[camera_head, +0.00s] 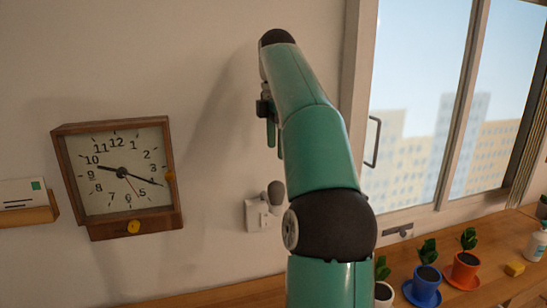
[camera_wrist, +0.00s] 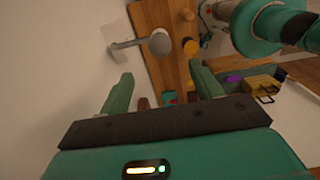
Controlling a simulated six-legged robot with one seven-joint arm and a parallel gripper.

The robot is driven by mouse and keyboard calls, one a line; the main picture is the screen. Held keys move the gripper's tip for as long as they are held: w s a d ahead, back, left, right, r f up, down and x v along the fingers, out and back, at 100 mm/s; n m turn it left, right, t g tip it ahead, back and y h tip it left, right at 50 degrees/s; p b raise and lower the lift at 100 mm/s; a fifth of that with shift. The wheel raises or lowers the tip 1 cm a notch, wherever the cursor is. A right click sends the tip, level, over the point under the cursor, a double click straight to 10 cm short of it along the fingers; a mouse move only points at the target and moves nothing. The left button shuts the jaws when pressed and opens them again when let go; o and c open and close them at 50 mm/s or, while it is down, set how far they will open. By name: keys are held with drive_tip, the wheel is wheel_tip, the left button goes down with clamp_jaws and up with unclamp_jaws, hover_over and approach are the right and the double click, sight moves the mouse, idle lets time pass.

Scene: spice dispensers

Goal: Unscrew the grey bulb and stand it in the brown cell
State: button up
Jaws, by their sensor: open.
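A grey bulb (camera_head: 275,193) sits on a white wall fitting (camera_head: 254,214), just left of my arm in the head view. In the wrist view the rounded grey bulb (camera_wrist: 160,43) shows at the end of a grey stem, beyond my fingertips. My gripper (camera_wrist: 162,84) is open, with nothing between its two green fingers. In the head view my gripper (camera_head: 274,132) is close to the wall, above the bulb and apart from it. I cannot make out a brown cell for certain in either view.
A wooden clock (camera_head: 120,175) hangs on the wall at the left. Potted plants, one in a blue pot (camera_head: 423,288) and one in an orange pot (camera_head: 463,270), stand on the wooden counter below the window. A grey-green tray (camera_wrist: 290,97) holds yellow and purple things.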

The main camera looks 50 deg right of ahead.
sight(276, 192)
wheel_tip(276, 192, down, 14)
drive_tip(key=shift+a+r, duration=0.1)
drive_tip(key=shift+r, duration=0.1)
idle(0.4)
drive_tip(key=c, duration=1.1)
drive_tip(key=n, duration=0.4)
drive_tip(key=shift+n, duration=0.4)
drive_tip(key=n, duration=0.4)
drive_tip(key=shift+r, duration=0.1)
